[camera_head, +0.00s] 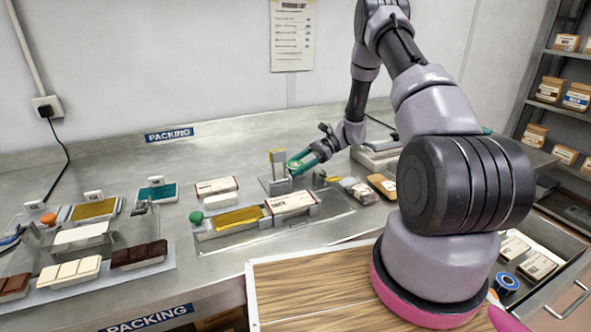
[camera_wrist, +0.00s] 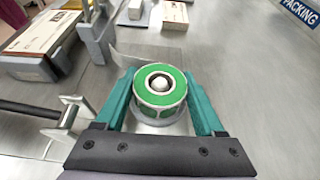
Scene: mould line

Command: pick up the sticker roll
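The sticker roll (camera_wrist: 160,90), a green-faced ring with a pale side and a grey hub, sits between my gripper's (camera_wrist: 160,80) two teal fingers in the wrist view. The fingertips lie flush against it on both sides, so my gripper looks shut on it. In the head view my gripper (camera_head: 299,164) is low over the steel bench, and the roll shows as a small green patch (camera_head: 295,166) at the fingers, partly hidden. I cannot tell whether the roll is still touching the bench.
Chocolate bars (camera_head: 140,255) are at left. A blue roll (camera_head: 507,284) lies in the open drawer at right.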

